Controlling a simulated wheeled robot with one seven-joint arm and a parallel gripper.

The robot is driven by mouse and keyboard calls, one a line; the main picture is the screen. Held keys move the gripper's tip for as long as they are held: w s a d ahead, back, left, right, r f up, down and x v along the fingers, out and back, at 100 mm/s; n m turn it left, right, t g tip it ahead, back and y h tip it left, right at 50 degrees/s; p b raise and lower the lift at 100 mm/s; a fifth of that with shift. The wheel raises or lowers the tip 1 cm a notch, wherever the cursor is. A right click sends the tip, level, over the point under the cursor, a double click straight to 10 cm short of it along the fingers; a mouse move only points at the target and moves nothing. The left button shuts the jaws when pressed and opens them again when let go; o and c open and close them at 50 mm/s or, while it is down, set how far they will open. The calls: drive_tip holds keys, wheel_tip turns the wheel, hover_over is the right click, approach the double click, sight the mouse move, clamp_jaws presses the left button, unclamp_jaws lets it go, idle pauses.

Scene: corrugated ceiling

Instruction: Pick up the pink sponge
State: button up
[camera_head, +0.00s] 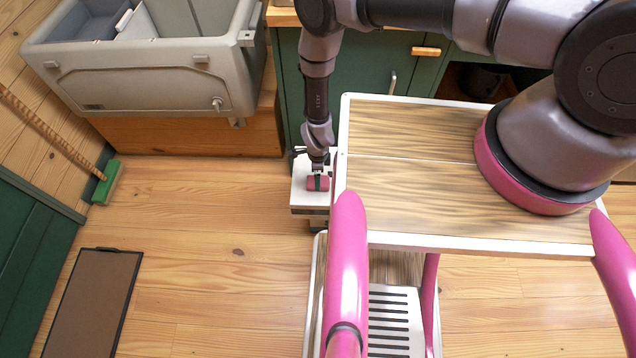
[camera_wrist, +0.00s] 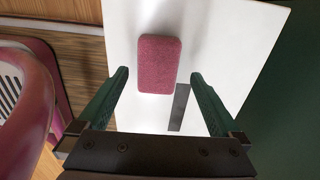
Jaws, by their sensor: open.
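The pink sponge (camera_wrist: 159,64) lies flat on a small white tabletop (camera_wrist: 120,22) in the wrist view. My gripper (camera_wrist: 158,78) is open, with one green finger on each side of the sponge and a visible gap to both. The sponge reaches beyond the fingertips, away from the palm. In the head view the sponge (camera_head: 318,183) shows on the white tabletop, under my gripper (camera_head: 318,172), which points down at it. I cannot tell how high the fingertips are above the tabletop.
A dark grey strip (camera_wrist: 179,108) lies on the white tabletop beside the sponge. My pink-framed base stands close on the right of the small table. A green cabinet (camera_head: 375,75) is behind it. A grey sink unit (camera_head: 150,80) stands at the back left.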

drive_tip(key=shift+s+f, duration=0.15)
drive_tip(key=shift+f, duration=1.8)
drive_tip(key=c, duration=1.4)
wheel_tip(320, 180, up, 10)
